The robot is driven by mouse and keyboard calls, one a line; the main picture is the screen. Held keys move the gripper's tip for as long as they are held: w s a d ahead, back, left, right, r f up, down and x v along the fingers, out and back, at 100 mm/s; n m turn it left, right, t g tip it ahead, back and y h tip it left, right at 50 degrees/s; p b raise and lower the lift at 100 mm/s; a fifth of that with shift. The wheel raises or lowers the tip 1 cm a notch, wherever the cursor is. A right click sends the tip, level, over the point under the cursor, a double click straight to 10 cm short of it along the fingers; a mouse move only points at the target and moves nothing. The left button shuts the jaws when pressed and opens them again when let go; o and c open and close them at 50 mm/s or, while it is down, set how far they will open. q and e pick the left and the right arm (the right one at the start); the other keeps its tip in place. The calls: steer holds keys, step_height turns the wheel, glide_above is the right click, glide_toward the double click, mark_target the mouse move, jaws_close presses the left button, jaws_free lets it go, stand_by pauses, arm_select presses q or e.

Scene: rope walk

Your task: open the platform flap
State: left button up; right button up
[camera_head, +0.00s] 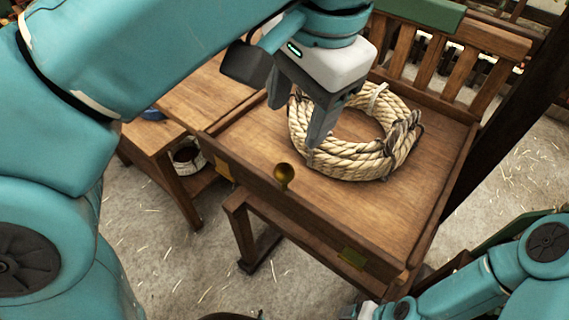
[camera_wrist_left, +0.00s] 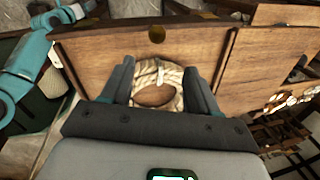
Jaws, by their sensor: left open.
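The platform flap (camera_head: 318,212) is a long wooden board along the platform's front edge. It appears to stand upright, with a round brass knob (camera_head: 284,174) at its middle and brass plates towards both ends. The knob also shows in the left wrist view (camera_wrist_left: 156,34). My left gripper (camera_head: 296,122) is open and empty above the platform, behind the knob and apart from it, beside a rope coil (camera_head: 348,166). In the left wrist view, the coil shows between its fingers (camera_wrist_left: 160,72). My right gripper (camera_wrist_left: 76,13) is small at the upper left; its jaws are unclear.
The coil lies on the wooden platform (camera_head: 410,205), which has a slatted back (camera_head: 460,65). A wooden table (camera_head: 205,97) stands at the left, with a round container (camera_head: 188,156) beneath. A dark post (camera_head: 510,120) rises at the right. The floor in front is mostly clear.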

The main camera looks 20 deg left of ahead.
mark_target(288, 168)
arm_select(q)
steer(key=f, duration=0.4)
steer(key=a+f+b, duration=0.1)
steer(key=f, duration=0.7)
steer(key=shift+w+a+f+b, duration=0.3)
steer(key=shift+w+f+b, duration=0.05)
steer(key=shift+w+b, duration=0.05)
steer(key=shift+f, duration=0.55)
steer(key=shift+w+a+f, duration=0.1)
steer(key=shift+a, duration=0.1)
steer(key=shift+d, duration=0.15)
steer(key=c, duration=0.3)
jaws_close()
arm_select(e)
steer(key=f, duration=0.3)
steer(key=shift+s+d, duration=0.2)
steer(key=shift+s, duration=0.05)
